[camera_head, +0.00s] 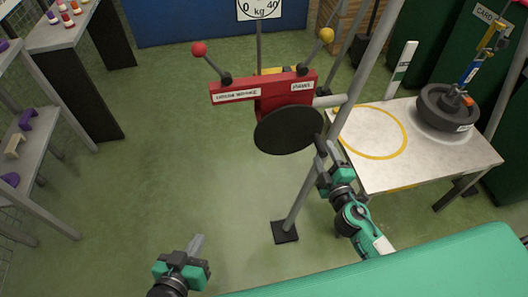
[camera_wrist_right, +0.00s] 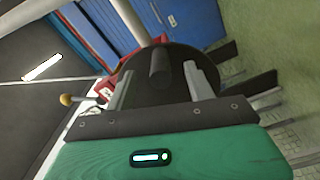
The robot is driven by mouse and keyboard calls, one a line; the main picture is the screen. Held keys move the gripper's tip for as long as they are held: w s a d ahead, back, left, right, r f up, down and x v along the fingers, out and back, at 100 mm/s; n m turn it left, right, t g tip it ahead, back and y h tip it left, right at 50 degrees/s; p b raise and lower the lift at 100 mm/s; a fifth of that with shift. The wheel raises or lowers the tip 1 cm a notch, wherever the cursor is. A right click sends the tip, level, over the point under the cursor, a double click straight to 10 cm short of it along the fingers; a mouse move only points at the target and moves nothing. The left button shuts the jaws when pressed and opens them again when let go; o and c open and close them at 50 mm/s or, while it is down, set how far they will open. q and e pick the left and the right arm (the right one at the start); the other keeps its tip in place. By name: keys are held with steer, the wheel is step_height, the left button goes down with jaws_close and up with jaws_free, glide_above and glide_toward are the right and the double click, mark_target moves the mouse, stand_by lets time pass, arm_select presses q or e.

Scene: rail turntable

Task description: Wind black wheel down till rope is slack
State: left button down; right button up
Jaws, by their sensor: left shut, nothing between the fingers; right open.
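The black wheel (camera_head: 289,132) is a flat disc on the front of a red winch housing (camera_head: 262,92). In the right wrist view the wheel (camera_wrist_right: 190,62) fills the middle, and its dark handle (camera_wrist_right: 160,66) points toward the camera between the fingertips. My right gripper (camera_head: 323,152) is at the wheel's right edge. Its jaws (camera_wrist_right: 160,84) are open, with a finger on each side of the handle. My left gripper (camera_head: 196,244) is shut and empty, low and away from the winch. I cannot make out the rope or its tension.
A red-knobbed lever (camera_head: 200,50) and a yellow-knobbed lever (camera_head: 326,36) rise from the winch. A dark round weight (camera_head: 440,118) with a blue hook piece (camera_head: 470,72) sits on a white table (camera_head: 430,160), right of a yellow ring. A grey post (camera_head: 312,180) stands beside the winch.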

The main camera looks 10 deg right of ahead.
steer(key=s+b, duration=0.1)
steer(key=s, duration=0.4)
steer(key=shift+b, duration=0.4)
